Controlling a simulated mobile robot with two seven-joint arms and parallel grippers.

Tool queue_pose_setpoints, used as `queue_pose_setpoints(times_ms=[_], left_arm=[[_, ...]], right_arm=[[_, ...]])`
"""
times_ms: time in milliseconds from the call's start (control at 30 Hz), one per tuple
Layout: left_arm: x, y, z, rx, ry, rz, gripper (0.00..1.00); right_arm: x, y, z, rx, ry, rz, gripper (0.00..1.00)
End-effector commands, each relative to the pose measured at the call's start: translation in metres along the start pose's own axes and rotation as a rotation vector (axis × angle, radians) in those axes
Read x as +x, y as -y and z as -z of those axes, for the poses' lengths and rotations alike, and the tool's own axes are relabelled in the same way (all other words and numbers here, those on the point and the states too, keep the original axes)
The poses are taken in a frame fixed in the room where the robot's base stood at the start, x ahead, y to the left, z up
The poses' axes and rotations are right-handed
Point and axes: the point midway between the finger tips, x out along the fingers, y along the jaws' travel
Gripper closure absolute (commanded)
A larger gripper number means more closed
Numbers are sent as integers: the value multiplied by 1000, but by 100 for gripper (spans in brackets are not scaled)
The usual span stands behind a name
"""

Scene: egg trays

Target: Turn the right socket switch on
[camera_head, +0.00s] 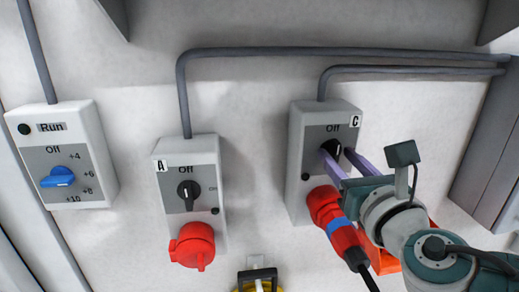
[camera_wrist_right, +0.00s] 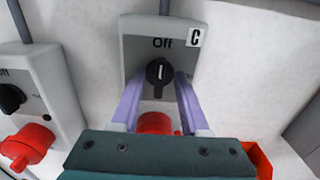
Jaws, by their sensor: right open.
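The right socket box (camera_head: 298,140), labelled C, is on the wall with a grey panel reading "Off". Its black rotary knob (camera_wrist_right: 158,72) has a white mark that points up toward "Off" in the right wrist view. My right gripper (camera_head: 335,149) is open, with its purple fingers on either side of the knob. I cannot tell whether they touch it. The knob is partly hidden by a finger in the head view. A red plug (camera_head: 343,236) with a blue band is in the red socket (camera_head: 322,204) below. My left gripper is not in view.
Socket box A (camera_head: 206,150) is to the left, with a black knob (camera_head: 188,190) and a red socket cover (camera_head: 193,245). Farther left is a "Run" box (camera_head: 91,150) with a blue knob (camera_head: 58,177). Grey conduits (camera_head: 350,52) run along the wall. An orange-red object (camera_wrist_right: 258,158) is at lower right.

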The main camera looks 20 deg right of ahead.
Motion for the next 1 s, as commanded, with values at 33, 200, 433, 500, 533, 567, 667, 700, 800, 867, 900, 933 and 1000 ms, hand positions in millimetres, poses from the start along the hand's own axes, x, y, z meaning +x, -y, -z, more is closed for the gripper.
queue_pose_setpoints(times_ms=[33,200,433,500,533,567,667,700,800,867,900,933,1000], left_arm=[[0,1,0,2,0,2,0],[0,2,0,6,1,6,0],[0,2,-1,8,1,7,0],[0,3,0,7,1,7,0],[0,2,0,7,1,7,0],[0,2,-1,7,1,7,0],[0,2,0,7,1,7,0],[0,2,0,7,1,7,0],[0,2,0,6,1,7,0],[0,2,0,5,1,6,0],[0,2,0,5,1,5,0],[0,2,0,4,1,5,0],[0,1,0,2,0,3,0]], right_arm=[[0,0,0,0,0,0,55],[0,0,0,0,0,0,58],[0,0,0,0,0,0,84],[0,0,0,0,0,0,92],[0,0,0,0,0,0,96],[0,0,0,0,0,0,99],[0,0,0,0,0,0,100],[0,0,0,0,0,0,100],[0,0,0,0,0,0,100],[0,0,0,0,0,0,100],[0,0,0,0,0,0,100],[0,0,0,0,0,0,100],[0,0,0,0,0,0,100]])
